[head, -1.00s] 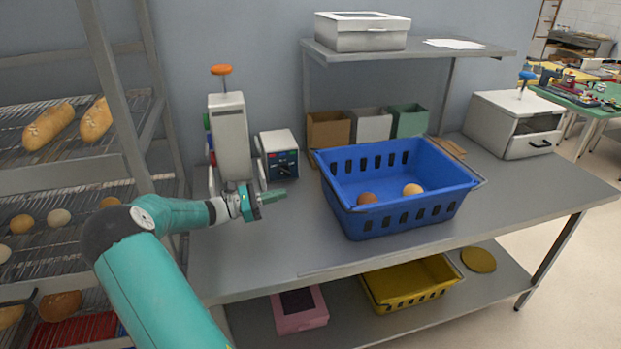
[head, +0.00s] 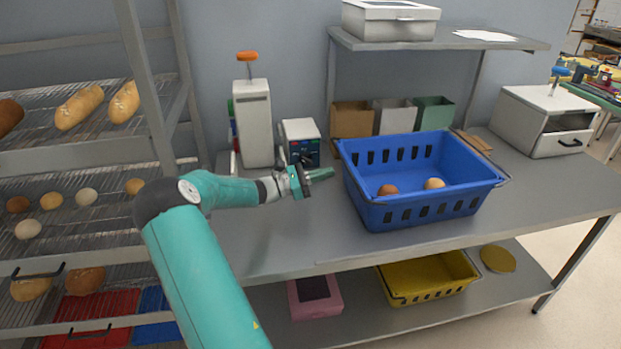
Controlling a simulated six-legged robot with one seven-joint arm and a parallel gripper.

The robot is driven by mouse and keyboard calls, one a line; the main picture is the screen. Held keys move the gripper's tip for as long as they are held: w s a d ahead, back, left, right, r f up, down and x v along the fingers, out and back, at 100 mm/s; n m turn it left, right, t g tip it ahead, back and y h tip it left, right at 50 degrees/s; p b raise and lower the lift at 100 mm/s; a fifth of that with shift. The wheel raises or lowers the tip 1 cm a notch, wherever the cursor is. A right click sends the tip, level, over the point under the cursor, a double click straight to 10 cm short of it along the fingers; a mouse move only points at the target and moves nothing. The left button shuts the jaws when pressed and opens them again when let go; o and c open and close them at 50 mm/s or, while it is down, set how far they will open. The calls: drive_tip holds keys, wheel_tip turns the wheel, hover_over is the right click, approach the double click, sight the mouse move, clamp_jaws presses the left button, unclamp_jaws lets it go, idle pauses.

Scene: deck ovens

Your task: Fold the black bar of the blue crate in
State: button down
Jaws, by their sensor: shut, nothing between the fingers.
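The blue crate (head: 425,212) stands on the grey worktable, with a brown egg-like item (head: 388,190) and a paler one (head: 434,184) inside. A thin black bar (head: 492,158) shows along the crate's right rim. A dark line also runs along its left rim, partly hard to make out. I cannot tell exactly how either bar is tilted. My gripper (head: 322,174) is shut and empty. It is just left of the crate's left wall, pointing toward it, and looks apart from it.
A grey box device with dark panel (head: 301,143) and a tall white dispenser (head: 254,125) stand behind my gripper. Three small bins (head: 394,118) stand behind the crate. A white drawer box (head: 543,120) is at right. The table front is clear. A bread rack (head: 158,120) is at left.

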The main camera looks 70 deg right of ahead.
drive_tip(key=shift+x, duration=1.35)
drive_tip(key=shift+r+t+y, duration=0.6)
drive_tip(key=shift+r+t, duration=0.35)
drive_tip(key=shift+t, duration=0.05)
